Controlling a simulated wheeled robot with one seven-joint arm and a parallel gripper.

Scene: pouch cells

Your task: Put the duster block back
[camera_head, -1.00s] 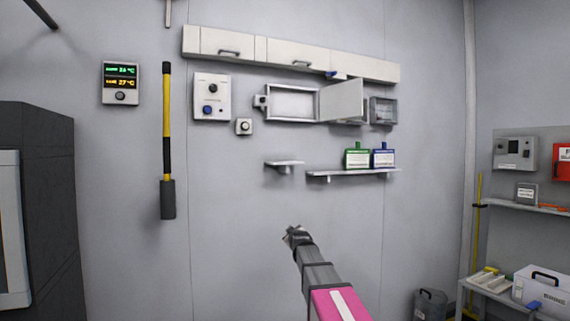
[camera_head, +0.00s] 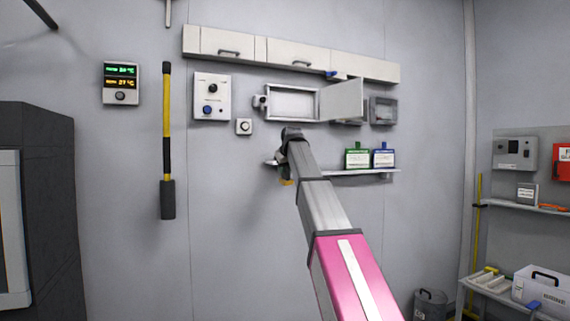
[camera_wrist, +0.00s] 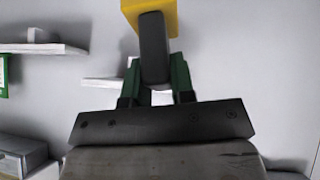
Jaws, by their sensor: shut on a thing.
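My gripper (camera_wrist: 155,78) has its two green fingers shut on the dark grey part of the duster block (camera_wrist: 152,50). The block's yellow part sticks out past the fingertips at the top of the wrist view. In the head view my gripper (camera_head: 287,166) is at the wall shelves, largely hidden behind my own arm. A small yellow-orange bit of the duster block (camera_head: 287,182) shows below it. The small wall shelf (camera_head: 270,162) is mostly covered by my arm. I cannot tell whether the block touches anything besides the fingers.
A longer shelf (camera_head: 350,173) to the right holds a green container (camera_head: 357,158) and a blue one (camera_head: 383,158). A yellow-black pole (camera_head: 167,135) hangs left. The wall below the shelves is clear.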

